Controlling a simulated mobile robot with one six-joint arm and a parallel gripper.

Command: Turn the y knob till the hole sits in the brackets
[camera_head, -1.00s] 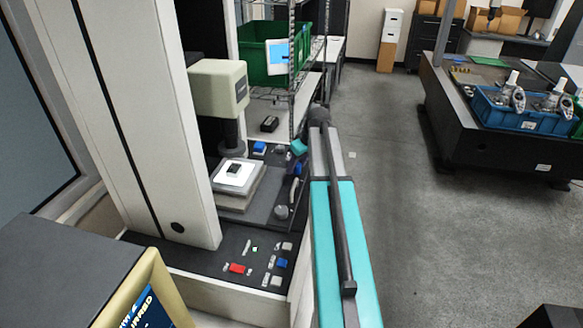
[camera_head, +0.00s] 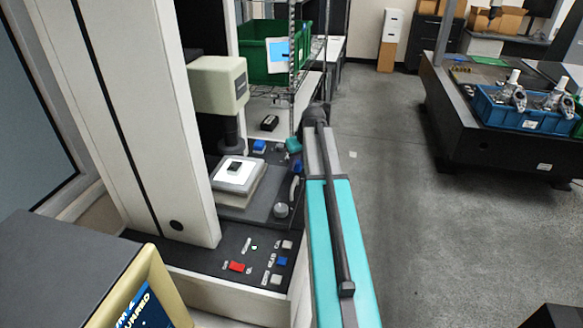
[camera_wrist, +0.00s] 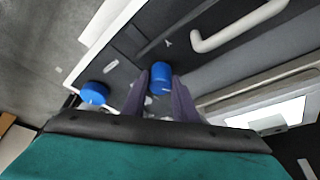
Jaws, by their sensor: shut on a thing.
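In the wrist view, my gripper (camera_wrist: 161,84) has its two dark purple fingers on either side of a blue knob (camera_wrist: 160,72), shut on it. I cannot read a label that tells which axis this knob is. A second blue knob (camera_wrist: 94,93) stands to the left, apart from the fingers. In the head view, the stage (camera_head: 222,204) carries a white plate (camera_head: 228,179) with a small dark part on it, under the cream measuring head (camera_head: 217,86). The hole and brackets cannot be made out. The display (camera_head: 140,312) at lower left shows only a corner.
A pale curved handle (camera_wrist: 238,28) is right of the held knob. The control panel (camera_head: 205,257) has red, blue and grey buttons. Wire shelves with a green bin (camera_head: 262,62) stand behind. A dark bench with a blue bin (camera_head: 515,113) is at right, with open floor between.

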